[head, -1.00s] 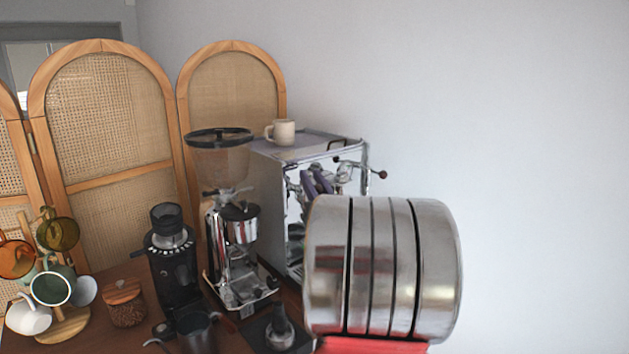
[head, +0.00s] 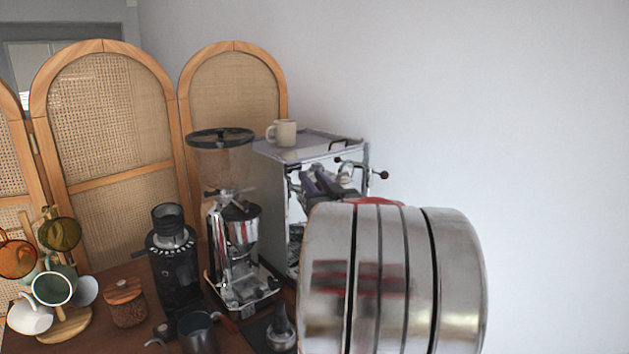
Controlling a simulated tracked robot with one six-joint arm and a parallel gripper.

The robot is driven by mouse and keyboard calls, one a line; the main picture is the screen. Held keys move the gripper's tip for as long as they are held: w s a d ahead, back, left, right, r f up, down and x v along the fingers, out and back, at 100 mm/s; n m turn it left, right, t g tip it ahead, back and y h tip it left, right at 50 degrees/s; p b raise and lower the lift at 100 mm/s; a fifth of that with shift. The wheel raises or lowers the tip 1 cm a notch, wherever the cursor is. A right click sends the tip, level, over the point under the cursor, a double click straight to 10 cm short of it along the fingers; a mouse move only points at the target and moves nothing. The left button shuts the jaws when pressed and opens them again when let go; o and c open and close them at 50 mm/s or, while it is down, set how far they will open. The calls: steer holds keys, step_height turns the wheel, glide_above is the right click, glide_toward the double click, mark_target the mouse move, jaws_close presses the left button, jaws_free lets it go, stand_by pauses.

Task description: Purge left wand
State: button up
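The espresso machine (head: 277,205) stands at the back right of the cart, with a chrome front and a cup rail on top. Two dark round knobs on chrome levers show at its upper right, one of them a lever knob (head: 383,175). The steam wands cannot be made out; much of the machine's front is hidden behind a large silver, banded cylinder that is part of my arm. Dark, purplish shapes that may be part of my gripper show just above the cylinder, against the machine's front. Whether the fingers are open or shut does not show.
A cream mug (head: 283,132) sits on the machine. A tall grinder (head: 234,225) and a smaller black grinder (head: 173,262) stand to the left. A dark pitcher (head: 197,332), a tamper (head: 281,328), a lidded jar (head: 125,303) and a mug tree (head: 66,325) fill the front left.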

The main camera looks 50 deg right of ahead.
steer(key=shift+o, duration=1.4)
steer(key=shift+s+a, duration=0.1)
steer(key=v, duration=1.3)
steer(key=shift+s+f, duration=0.2)
steer(key=shift+s, duration=0.05)
steer(key=shift+a, duration=0.1)
